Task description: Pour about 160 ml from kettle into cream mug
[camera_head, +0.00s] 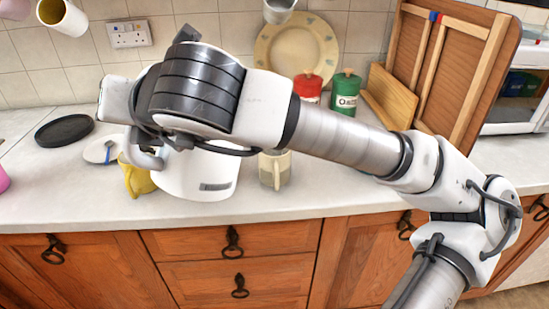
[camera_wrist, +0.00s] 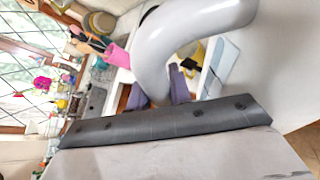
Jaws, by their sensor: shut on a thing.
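The white kettle (camera_head: 205,178) looks roughly upright at the front of the counter, partly covered by my arm in the head view. I cannot tell whether its base touches the counter. In the wrist view its pale curved handle (camera_wrist: 185,35) fills the top. My gripper (camera_head: 142,142) is at the kettle's left side, shut on the handle; its fingertips are mostly hidden. The mug's inside is not visible.
A yellow item (camera_head: 137,179) is beside the kettle's left. A black plate (camera_head: 65,131) and a small white dish (camera_head: 102,150) lie farther left. Red (camera_head: 307,88) and green (camera_head: 343,97) canisters and a plate (camera_head: 297,48) stand behind. The counter right of the mug is clear.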

